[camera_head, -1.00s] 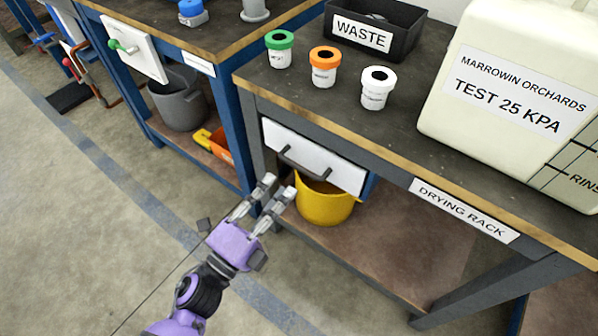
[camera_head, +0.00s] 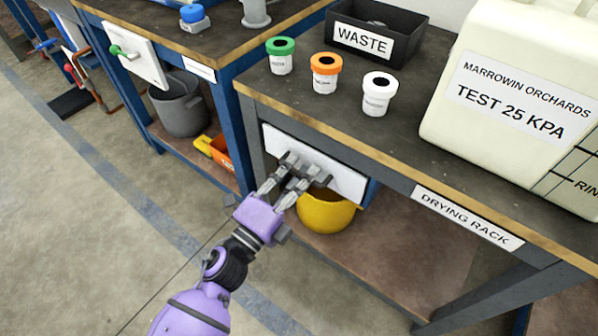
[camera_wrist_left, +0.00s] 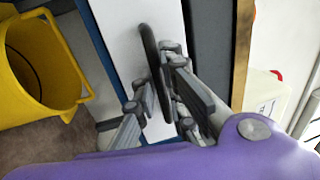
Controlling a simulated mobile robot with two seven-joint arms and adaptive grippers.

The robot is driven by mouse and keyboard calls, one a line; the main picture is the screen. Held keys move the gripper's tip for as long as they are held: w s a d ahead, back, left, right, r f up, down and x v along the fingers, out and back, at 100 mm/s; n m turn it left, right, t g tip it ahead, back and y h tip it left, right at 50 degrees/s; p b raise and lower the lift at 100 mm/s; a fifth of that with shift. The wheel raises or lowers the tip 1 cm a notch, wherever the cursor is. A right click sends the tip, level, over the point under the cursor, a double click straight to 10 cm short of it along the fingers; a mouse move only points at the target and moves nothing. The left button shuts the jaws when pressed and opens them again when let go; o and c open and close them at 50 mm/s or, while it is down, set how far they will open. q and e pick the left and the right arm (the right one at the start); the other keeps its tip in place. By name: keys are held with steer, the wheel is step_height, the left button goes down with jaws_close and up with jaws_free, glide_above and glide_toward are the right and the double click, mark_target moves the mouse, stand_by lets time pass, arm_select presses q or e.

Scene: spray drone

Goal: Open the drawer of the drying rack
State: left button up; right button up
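The drying rack drawer has a white front (camera_head: 345,183) under the bench top, and it looks shut. Its dark bar handle is largely hidden by my gripper in the head view; it shows in the left wrist view (camera_wrist_left: 149,52). My left gripper (camera_head: 302,168) is at the drawer front, fingers pointing at the handle. In the wrist view its fingers (camera_wrist_left: 158,100) are apart, with the handle running between them. Whether a finger touches the handle I cannot tell. My right gripper is not in view.
A yellow bucket (camera_head: 325,212) stands on the lower shelf below the drawer. On the bench are three lidded jars (camera_head: 325,75), a black waste bin (camera_head: 375,30) and a large cream tank (camera_head: 510,85). A blue-framed bench (camera_head: 225,120) stands to the left. The floor in front is clear.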

arm_select(q)
jaws_close()
steer(key=r+p+v, duration=0.3)
steer(key=r+v, duration=0.1)
steer(key=v, duration=1.9)
steer(key=shift+s+a, duration=0.2)
steer(key=shift+s, duration=0.1)
steer(key=shift+o, duration=1.7)
jaws_free()
